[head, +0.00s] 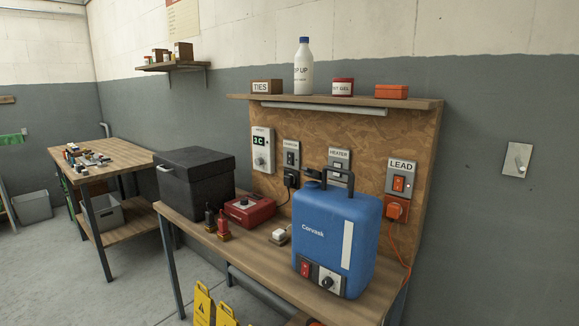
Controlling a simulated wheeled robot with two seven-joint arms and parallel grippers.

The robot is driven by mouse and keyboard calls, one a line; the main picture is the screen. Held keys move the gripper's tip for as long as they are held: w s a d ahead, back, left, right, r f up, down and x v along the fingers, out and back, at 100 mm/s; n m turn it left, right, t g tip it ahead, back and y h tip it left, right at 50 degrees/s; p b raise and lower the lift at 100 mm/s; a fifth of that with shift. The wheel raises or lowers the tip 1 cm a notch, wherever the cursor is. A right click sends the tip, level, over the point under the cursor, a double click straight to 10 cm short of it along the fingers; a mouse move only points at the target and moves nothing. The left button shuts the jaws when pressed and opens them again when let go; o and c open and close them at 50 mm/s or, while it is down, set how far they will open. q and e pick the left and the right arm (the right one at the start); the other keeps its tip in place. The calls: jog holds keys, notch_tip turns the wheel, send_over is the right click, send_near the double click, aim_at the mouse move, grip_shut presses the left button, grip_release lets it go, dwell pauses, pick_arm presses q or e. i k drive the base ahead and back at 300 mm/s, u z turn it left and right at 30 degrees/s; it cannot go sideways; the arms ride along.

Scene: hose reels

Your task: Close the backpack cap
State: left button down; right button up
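The blue backpack tank (332,228), marked Corvask, stands upright on the wooden workbench (262,258). A black carrying handle (338,176) arches over its top. A small dark piece that looks like the cap (312,173) is at the top left of the tank, by the handle. It is too small to tell whether it is open or closed. A red switch and a black knob are low on the tank's front. Neither of my grippers is in view.
Switches, including LEAD (400,182), are on the board behind. An orange cable hangs right of the tank. Yellow signs (203,303) stand in front.

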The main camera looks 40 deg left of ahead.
aim_at(310, 172)
jog(key=u, duration=0.7)
jog(key=i, duration=0.35)
jog(key=z, duration=0.85)
